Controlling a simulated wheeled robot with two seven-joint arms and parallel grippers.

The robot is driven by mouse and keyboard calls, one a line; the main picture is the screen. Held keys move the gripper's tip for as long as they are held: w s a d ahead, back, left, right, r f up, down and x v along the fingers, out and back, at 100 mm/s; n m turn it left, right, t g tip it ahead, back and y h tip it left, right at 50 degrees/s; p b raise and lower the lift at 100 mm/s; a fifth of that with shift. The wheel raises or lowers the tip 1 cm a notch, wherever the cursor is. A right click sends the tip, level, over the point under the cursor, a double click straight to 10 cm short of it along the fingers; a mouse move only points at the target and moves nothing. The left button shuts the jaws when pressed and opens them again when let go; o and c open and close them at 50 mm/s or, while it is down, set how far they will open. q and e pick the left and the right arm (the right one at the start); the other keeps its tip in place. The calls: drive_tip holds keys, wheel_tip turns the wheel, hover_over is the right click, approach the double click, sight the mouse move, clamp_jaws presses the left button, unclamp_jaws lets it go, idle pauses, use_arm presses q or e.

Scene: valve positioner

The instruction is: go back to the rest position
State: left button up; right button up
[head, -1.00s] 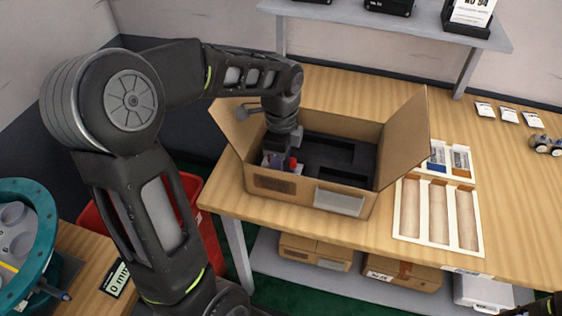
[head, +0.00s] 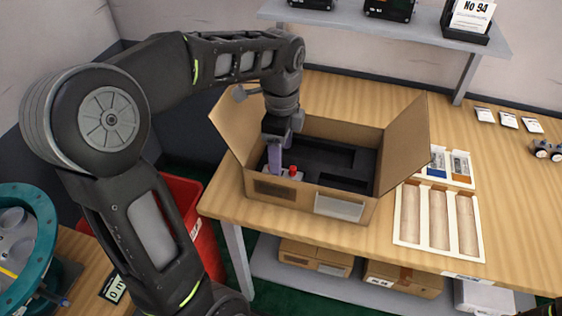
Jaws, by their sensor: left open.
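My left arm comes in from the left and reaches over the open cardboard box (head: 298,205) on the wooden table. My left gripper (head: 275,165) points down at the left end of the box, with its fingers at about the height of the box's rim. It is open. A small grey part with a red knob (head: 293,171) sits in the left end of the box's black foam insert (head: 325,157), just beside the fingertips. The fingers partly hide that end of the insert. My right gripper is not in view.
The box flaps stand up on the left and right (head: 404,145). A shelf (head: 430,38) hangs over the table's back. A red bin (head: 183,192) stands left of the table. Clear tabletop (head: 500,180) lies to the right.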

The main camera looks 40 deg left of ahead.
use_arm(q)
drive_tip(key=shift+r, duration=0.8)
drive_tip(key=shift+r, duration=0.1)
